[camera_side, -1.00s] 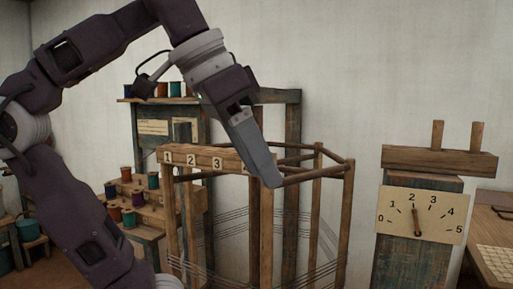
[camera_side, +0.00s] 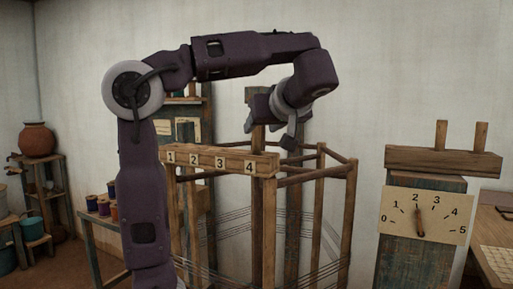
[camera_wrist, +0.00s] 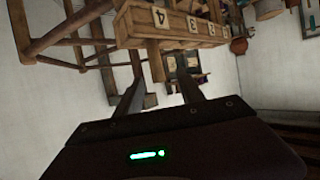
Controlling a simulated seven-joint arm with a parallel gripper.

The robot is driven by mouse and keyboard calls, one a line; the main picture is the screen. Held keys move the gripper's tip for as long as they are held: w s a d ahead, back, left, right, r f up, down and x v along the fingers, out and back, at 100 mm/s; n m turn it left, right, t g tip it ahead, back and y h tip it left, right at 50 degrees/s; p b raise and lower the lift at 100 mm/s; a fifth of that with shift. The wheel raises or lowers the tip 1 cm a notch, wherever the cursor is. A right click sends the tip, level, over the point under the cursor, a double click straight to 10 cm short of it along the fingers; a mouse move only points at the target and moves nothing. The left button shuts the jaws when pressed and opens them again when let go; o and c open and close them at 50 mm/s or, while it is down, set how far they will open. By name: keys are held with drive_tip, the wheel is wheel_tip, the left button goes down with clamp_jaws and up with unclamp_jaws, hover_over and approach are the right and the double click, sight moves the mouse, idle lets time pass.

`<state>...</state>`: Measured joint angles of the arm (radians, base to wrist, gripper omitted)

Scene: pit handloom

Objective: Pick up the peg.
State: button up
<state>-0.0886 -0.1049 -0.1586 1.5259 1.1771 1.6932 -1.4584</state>
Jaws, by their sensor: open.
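Two upright wooden pegs, a left one (camera_side: 441,135) and a right one (camera_side: 480,136), stand apart on a wooden block (camera_side: 420,160) at the right in the side view. I cannot tell which one the task names. My gripper (camera_side: 294,139) is above the loom frame, well to the left of the pegs, and holds nothing that I can see.
A beam numbered 1 to 4 (camera_side: 215,161) tops the loom frame below my gripper; it also shows in the wrist view (camera_wrist: 175,27). A dial (camera_side: 422,215) with its pointer near 2 is below the pegs. Spools (camera_side: 103,204) and a clay pot (camera_side: 37,139) are at left.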

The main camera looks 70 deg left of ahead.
sight(258, 141)
drive_tip(key=a+f, duration=0.1)
drive_tip(key=a, duration=0.1)
drive_tip(key=a+f, duration=0.3)
drive_tip(key=a, duration=0.1)
drive_tip(key=shift+w+f, duration=0.25)
drive_tip(key=shift+f, duration=0.15)
clamp_jaws()
